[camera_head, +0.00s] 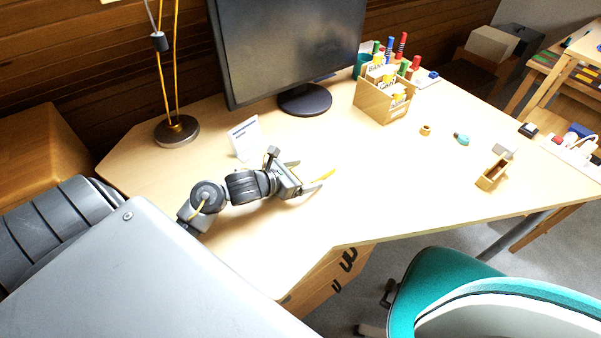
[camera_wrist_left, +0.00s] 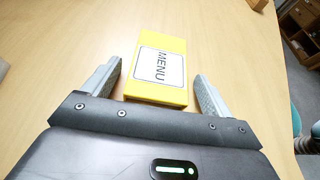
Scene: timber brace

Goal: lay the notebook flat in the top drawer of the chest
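My right gripper is not in view.
The desk (camera_head: 420,185) is mostly clear. A white card (camera_head: 243,138), a lamp base (camera_head: 176,131), a monitor (camera_head: 295,50) and a wooden organizer (camera_head: 380,100) stand behind the gripper. A small wooden holder (camera_head: 492,175) is at right. A teal chair (camera_head: 430,285) is in front.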

